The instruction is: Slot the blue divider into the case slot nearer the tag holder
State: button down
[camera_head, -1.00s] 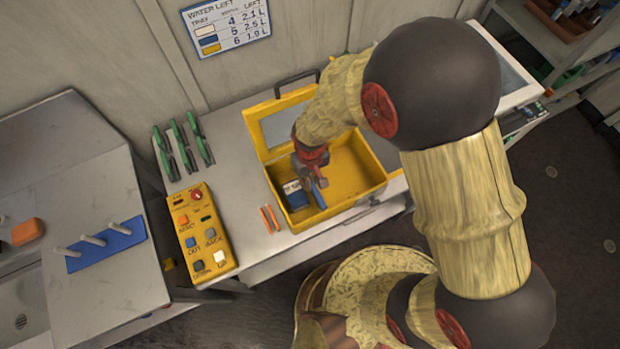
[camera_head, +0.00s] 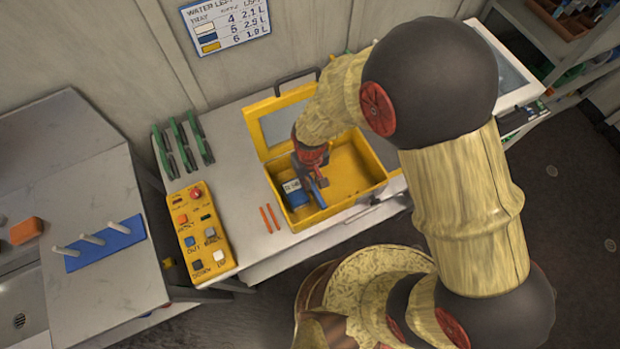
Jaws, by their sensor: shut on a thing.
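The yellow case (camera_head: 374,193) stands open on the counter, its lid tilted up behind it. My gripper (camera_head: 318,180) reaches down into the case. It is shut on the blue divider (camera_head: 319,198), whose lower part shows below the fingers. A blue piece with a white label (camera_head: 294,192), which looks like the tag holder, sits inside the case at the left, close beside the divider. The case slots are too small or hidden to make out. I cannot tell whether the divider's lower edge is in a slot.
Two orange sticks (camera_head: 269,217) lie left of the case. A yellow button panel (camera_head: 202,233) and several green clips (camera_head: 182,146) are further left. A blue base with white pegs (camera_head: 105,243) stands on the left counter. The case's right part is empty.

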jog(key=shift+f, duration=0.25)
dwell(0.6)
dwell(0.4)
jog(key=c, duration=1.8)
grip_release()
jog(key=o, duration=0.4)
notch_tip(320, 180, up, 16)
jog(key=p, duration=1)
jog(key=shift+p, duration=0.35)
